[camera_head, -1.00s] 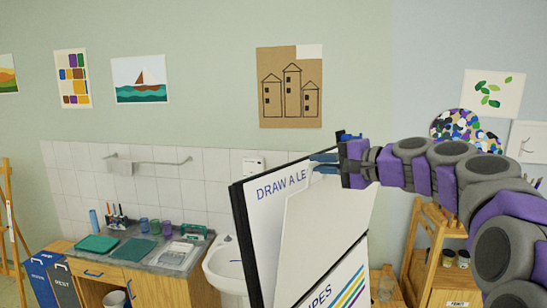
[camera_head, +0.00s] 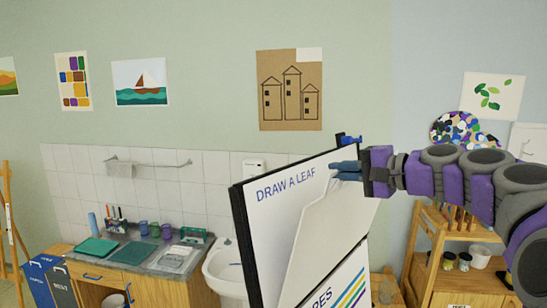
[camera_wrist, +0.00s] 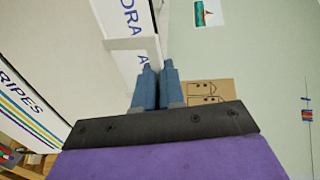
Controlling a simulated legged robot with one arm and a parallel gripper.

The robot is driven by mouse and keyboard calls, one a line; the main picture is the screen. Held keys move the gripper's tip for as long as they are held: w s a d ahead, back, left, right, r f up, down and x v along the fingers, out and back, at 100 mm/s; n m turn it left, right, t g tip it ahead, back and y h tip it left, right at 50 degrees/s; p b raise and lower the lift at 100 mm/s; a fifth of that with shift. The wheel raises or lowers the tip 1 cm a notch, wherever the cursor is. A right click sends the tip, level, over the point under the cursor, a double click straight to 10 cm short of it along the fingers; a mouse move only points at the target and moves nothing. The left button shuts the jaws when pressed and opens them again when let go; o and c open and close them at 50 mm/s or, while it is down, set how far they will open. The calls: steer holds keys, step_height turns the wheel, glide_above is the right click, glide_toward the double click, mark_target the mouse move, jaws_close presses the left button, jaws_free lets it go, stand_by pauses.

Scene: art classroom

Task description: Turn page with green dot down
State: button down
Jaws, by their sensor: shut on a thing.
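A flip chart (camera_head: 242,232) with a black frame stands in the middle of the head view. Its sheet reading "DRAW A LEAF" (camera_head: 270,222) is exposed. A loose white page (camera_head: 322,232) bends away from it at the right, with its back side showing. My gripper (camera_head: 340,171) is shut on the upper edge of this page, in front of the chart's upper right. In the wrist view, the blue fingers (camera_wrist: 156,70) are close together at the page (camera_wrist: 128,43). No green dot is visible.
A sink (camera_head: 222,268) and a counter (camera_head: 140,248) with cups and trays stand behind the chart at left. A wooden shelf (camera_head: 428,262) with jars stands at right, below my arm. Open air lies above the chart.

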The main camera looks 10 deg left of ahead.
steer(key=s+d+f+b, duration=0.2)
steer(key=s+d+f, duration=0.1)
steer(key=d, duration=0.4)
steer(key=shift+s+d, duration=0.4)
steer(key=shift+s, duration=0.35)
steer(key=s+d+f+b, duration=0.3)
steer(key=s+d+f, duration=0.1)
steer(key=d, duration=0.3)
steer(key=shift+s+f, duration=0.25)
steer(key=shift+f, duration=0.15)
stand_by(0.4)
steer(key=s+d+f+b, duration=0.4)
steer(key=d+f, duration=0.1)
steer(key=f, duration=0.1)
steer(key=shift+d+f, duration=0.15)
steer(key=shift+d, duration=0.2)
stand_by(0.7)
steer(key=shift+f+b, duration=0.1)
steer(key=shift+b, duration=0.2)
